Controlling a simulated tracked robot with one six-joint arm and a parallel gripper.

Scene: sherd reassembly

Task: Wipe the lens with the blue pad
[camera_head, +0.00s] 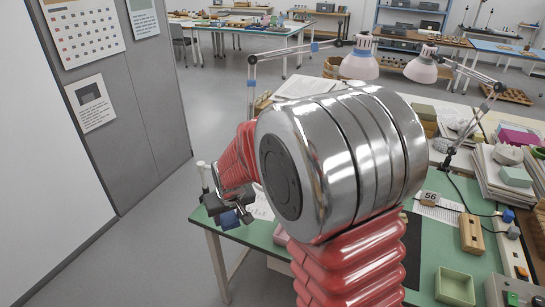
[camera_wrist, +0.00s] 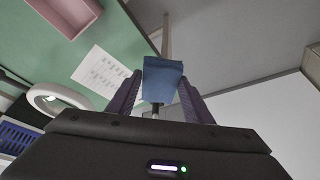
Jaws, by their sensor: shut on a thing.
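The blue pad (camera_wrist: 162,76) is between the two dark purple fingers of my gripper (camera_wrist: 161,98) in the wrist view. The pad also shows small in the head view (camera_head: 228,219), beneath my gripper (camera_head: 232,205) near the green table's left edge. My gripper is shut on the pad. A white ring (camera_wrist: 60,87) around a round pane, seemingly the lens, lies left of my gripper in the wrist view, apart from the pad. My gripper's body partly hides its lower side. I cannot make out the lens in the head view.
The green table (camera_head: 463,258) carries a green tray (camera_head: 455,287), a wooden block (camera_head: 471,233) and cables at the right. A pink tray (camera_wrist: 66,12) and a printed sheet (camera_wrist: 98,78) show in the wrist view. Two lamps stand behind my arm. Open floor lies left of the table.

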